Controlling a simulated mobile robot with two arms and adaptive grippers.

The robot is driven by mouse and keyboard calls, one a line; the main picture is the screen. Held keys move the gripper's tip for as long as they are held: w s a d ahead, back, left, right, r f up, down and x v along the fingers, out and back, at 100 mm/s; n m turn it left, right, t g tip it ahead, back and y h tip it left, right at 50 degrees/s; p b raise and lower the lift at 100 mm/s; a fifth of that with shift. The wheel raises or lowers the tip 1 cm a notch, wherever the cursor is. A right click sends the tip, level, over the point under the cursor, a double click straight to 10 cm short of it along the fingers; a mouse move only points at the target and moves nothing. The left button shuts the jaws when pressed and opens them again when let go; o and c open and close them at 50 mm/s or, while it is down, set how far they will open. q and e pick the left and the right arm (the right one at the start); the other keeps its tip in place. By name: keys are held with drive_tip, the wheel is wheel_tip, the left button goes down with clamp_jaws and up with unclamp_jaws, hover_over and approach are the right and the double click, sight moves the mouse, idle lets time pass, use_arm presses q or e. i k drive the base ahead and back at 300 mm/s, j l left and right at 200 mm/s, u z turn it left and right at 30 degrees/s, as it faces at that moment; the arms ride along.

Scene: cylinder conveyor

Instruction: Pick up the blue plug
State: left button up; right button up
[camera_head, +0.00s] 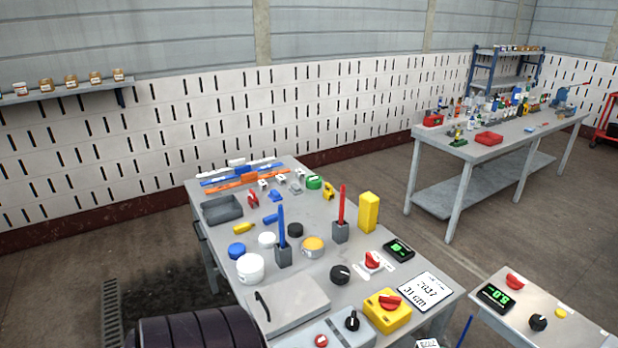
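Several small blue things lie on the near grey workbench (215,268), and I cannot tell for sure which is the plug. A short blue cylinder-like piece (271,218) lies on its side near the middle of the bench. A small blue piece (276,196) lies farther back, beside red and white parts. A round blue cap (237,251) sits near the left edge. Neither of my grippers is in view, and nothing is seen being held.
A yellow block (369,212) stands to the right. A grey tray (222,210) lies back left. A side table (560,305) is at right.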

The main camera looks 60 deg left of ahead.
sight(268, 220)
drive_tip(key=k+j+u, duration=0.15)
drive_tip(key=k+u, duration=0.25)
drive_tip(key=k, duration=0.25)
drive_tip(key=i+j+u, duration=0.1)
drive_tip(key=u, duration=0.3)
drive_tip(key=i+u, duration=0.15)
drive_tip(key=u, duration=0.3)
drive_tip(key=i+u, duration=0.15)
drive_tip(key=u, duration=0.25)
drive_tip(key=i+u, duration=0.15)
drive_tip(key=u, duration=0.3)
drive_tip(key=i+l, duration=0.1)
drive_tip(key=z, duration=1.7)
drive_tip(key=u, duration=1.7)
drive_tip(key=z, duration=0.4)
